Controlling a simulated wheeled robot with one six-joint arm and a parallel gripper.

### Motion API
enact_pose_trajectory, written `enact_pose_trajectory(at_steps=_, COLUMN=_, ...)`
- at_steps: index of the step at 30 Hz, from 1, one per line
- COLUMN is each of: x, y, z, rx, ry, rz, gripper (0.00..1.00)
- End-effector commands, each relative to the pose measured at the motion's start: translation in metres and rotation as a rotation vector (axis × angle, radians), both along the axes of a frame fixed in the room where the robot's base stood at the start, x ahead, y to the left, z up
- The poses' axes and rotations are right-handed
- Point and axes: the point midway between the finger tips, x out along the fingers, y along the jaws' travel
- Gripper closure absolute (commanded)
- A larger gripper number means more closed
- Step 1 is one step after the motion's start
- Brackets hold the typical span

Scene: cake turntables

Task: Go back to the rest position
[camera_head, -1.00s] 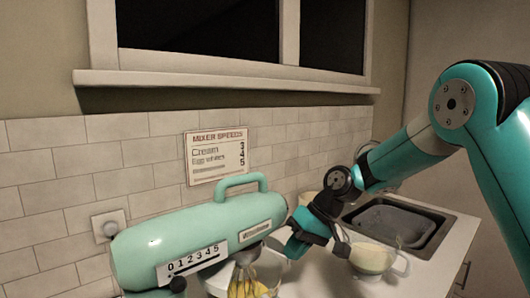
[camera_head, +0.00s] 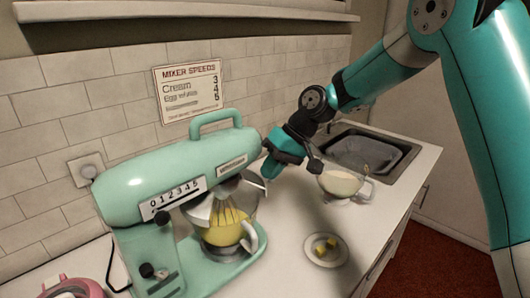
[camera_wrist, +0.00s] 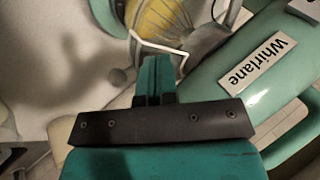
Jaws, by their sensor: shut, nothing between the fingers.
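My gripper (camera_head: 270,168) is shut and empty, just right of the mixer head, above the counter. In the wrist view its teal fingers (camera_wrist: 155,78) are together, with the whisk (camera_wrist: 165,18) beyond them and the mixer's label (camera_wrist: 257,66) to the right. The mint-green stand mixer (camera_head: 165,172) stands at left with its whisk (camera_head: 228,212) down in a bowl of yellow contents (camera_head: 222,236). I cannot tell from the pictures whether the fingers touch the mixer or bowl.
A small plate with yellow pieces (camera_head: 326,250) lies in front. A pink object (camera_head: 72,288) is at lower left. Counter between the mixer and plate is clear.

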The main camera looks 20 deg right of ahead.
Motion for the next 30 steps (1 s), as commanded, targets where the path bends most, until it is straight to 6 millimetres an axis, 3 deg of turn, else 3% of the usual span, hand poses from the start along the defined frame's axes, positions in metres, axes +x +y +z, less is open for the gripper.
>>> enact_pose_trajectory(at_steps=1, x=0.001, y=-0.005, z=0.014, rx=0.001, ry=-0.006, rz=-0.003, gripper=1.00)
enact_pose_trajectory(at_steps=9, x=0.002, y=-0.046, z=0.061, rx=0.001, ry=-0.010, rz=-0.003, gripper=1.00)
enact_pose_trajectory(at_steps=19, x=0.001, y=-0.063, z=0.084, rx=0.002, ry=-0.008, rz=0.000, gripper=1.00)
enact_pose_trajectory(at_steps=23, x=-0.006, y=-0.056, z=0.087, rx=-0.003, ry=-0.010, rz=0.009, gripper=1.00)
enact_pose_trajectory(at_steps=25, x=-0.019, y=-0.044, z=0.092, rx=-0.011, ry=-0.014, rz=0.024, gripper=1.00)
enact_pose_trajectory(at_steps=28, x=-0.055, y=-0.018, z=0.099, rx=-0.037, ry=-0.022, rz=0.058, gripper=1.00)
enact_pose_trajectory(at_steps=30, x=-0.089, y=0.001, z=0.102, rx=-0.063, ry=-0.031, rz=0.088, gripper=1.00)
